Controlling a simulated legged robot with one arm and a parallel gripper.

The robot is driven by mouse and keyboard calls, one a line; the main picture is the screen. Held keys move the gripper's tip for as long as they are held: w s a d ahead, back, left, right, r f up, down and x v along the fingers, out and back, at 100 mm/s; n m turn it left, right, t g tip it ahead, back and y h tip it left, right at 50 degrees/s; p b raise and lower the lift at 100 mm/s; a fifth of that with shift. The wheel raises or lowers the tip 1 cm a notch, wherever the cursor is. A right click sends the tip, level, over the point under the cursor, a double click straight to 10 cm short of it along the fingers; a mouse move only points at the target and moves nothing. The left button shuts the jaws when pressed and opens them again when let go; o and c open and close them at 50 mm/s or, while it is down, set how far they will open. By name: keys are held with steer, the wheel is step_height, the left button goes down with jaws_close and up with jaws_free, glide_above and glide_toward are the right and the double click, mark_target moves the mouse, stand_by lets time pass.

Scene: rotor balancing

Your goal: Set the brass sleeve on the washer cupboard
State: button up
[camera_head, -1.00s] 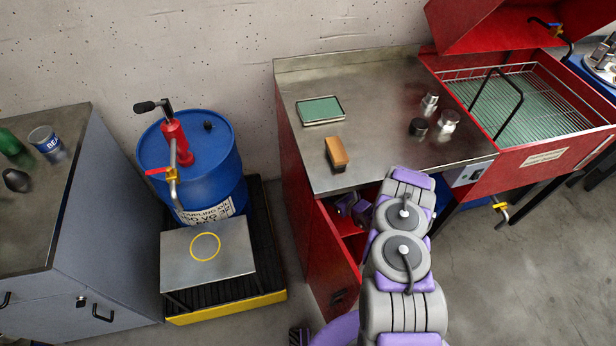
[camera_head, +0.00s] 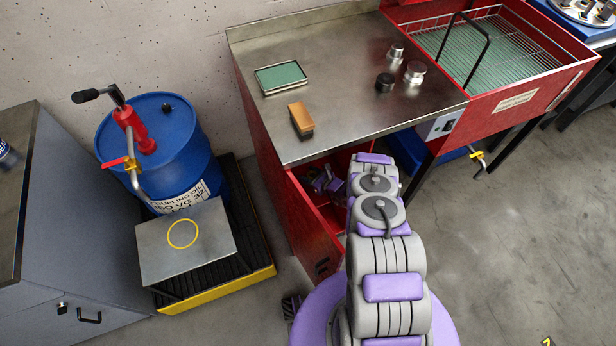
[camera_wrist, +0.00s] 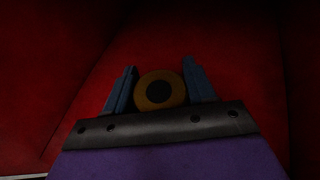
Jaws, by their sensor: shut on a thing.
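The brass sleeve (camera_wrist: 160,91) shows in the wrist view as a dull gold ring with a dark centre. It sits between the two blue-grey jaws of my gripper (camera_wrist: 159,68), which are shut on it. The washer cupboard (camera_head: 272,170) is the red cabinet under the steel worktop, with its front open. In the head view my gripper (camera_head: 326,183) is partly seen inside that opening, and my arm hides much of it. Dark red panels surround the sleeve in the wrist view. I cannot tell whether the sleeve touches the cupboard floor.
The steel worktop (camera_head: 340,75) above carries a green-topped tray (camera_head: 281,77), a wooden-backed brush (camera_head: 300,118) and several small metal parts. A red wash basin (camera_head: 500,60) stands to the right. A blue drum (camera_head: 170,150) and a small steel stand (camera_head: 185,240) are left.

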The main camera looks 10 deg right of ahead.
steer(key=shift+d+f, duration=0.1)
steer(key=shift+d, duration=0.3)
steer(key=o, duration=1)
steer(key=shift+a, duration=0.25)
steer(key=shift+c, duration=0.2)
steer(key=o, duration=0.4)
steer(key=shift+a, duration=0.8)
steer(key=shift+d, duration=0.6)
steer(key=shift+s+d, duration=0.25)
steer(key=shift+d, duration=0.1)
steer(key=p+v, duration=0.3)
steer(key=v, duration=0.7)
steer(key=shift+s+r, duration=0.3)
steer(key=shift+s+d+r, duration=0.1)
steer(key=shift+s+d, duration=0.1)
steer(key=shift+d, duration=0.15)
steer(key=shift+a, duration=0.45)
steer(key=shift+d, duration=0.1)
